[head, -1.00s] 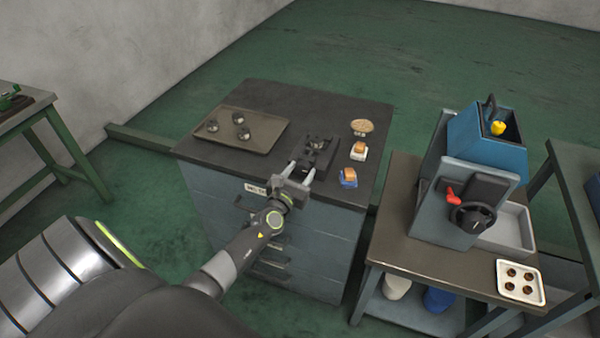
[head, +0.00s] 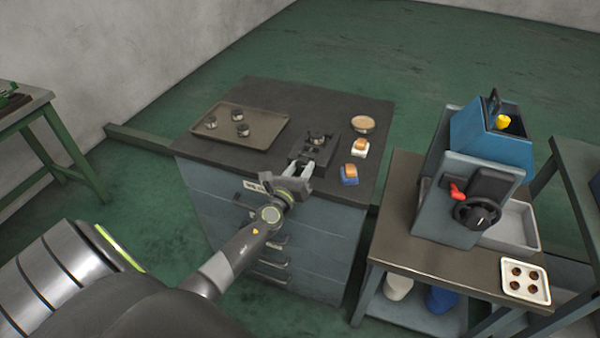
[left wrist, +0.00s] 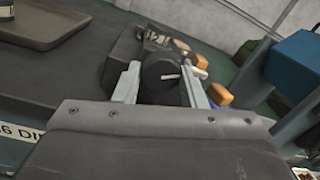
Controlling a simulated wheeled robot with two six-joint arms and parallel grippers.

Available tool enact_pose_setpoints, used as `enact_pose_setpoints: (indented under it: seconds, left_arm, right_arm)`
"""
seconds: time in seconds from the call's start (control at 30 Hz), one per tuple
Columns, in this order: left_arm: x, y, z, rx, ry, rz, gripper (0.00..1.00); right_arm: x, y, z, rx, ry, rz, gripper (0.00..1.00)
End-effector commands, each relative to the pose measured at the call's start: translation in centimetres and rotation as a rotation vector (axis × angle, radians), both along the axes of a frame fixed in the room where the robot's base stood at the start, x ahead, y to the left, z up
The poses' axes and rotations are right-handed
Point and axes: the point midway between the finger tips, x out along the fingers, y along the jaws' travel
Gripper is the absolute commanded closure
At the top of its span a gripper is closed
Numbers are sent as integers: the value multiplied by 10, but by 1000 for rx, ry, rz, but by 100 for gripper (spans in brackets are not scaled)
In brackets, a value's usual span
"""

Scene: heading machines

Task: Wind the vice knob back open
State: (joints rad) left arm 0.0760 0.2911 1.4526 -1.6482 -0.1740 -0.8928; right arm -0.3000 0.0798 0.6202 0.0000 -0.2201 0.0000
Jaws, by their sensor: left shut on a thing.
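The dark vice (head: 322,146) stands near the front edge of the grey bench top, with a small round dark piece on its upper part. My left gripper (head: 301,166) reaches it from the front. In the left wrist view my left gripper (left wrist: 161,76) has one finger on each side of the round dark vice knob (left wrist: 158,67) and is shut on it. A short pale bar sticks out of the knob's face. The knob is mostly hidden by the fingers in the head view. My right gripper is not in view.
A tray (head: 262,138) with several dark round parts lies left of the vice. To its right stand a bowl (head: 363,123) and two small blocks with orange-brown tops. A side table (head: 400,225) carries a blue machine (head: 490,125) and a white tray.

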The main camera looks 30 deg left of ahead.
Motion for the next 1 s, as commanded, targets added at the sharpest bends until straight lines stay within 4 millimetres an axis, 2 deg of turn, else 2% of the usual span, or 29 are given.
enact_pose_setpoints:
  seconds: [0.1,1.0]
  left_arm:
    - [0,0,-3,-111,-28,-1,85]
    - [0,-2,-3,-901,-215,0,85]
  right_arm:
    - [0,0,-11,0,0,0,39]
    - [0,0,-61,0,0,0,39]
